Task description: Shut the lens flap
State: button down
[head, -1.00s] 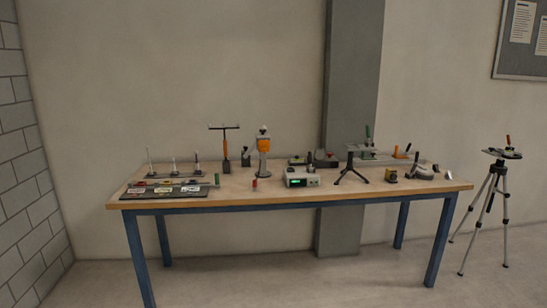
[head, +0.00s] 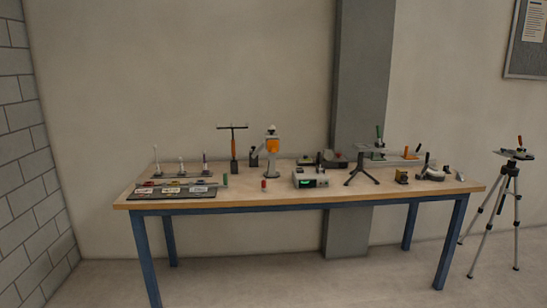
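I cannot make out the lens flap for certain at this distance. An orange and grey upright device (head: 272,148) with a pale top stands at the back of the table, left of the middle. A white box with a green display (head: 310,179) sits near the front edge, right of the middle. My gripper is not in view.
The wooden table (head: 240,196) has blue legs. A tray with labelled cards (head: 172,192) lies at its left front. A small black tripod stand (head: 361,171) is on the right half. A tall tripod (head: 504,210) stands on the floor at right. The floor in front is clear.

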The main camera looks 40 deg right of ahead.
aim_at(272, 145)
jog(key=z, duration=0.05)
jog(key=i, duration=1)
jog(key=u, duration=0.05)
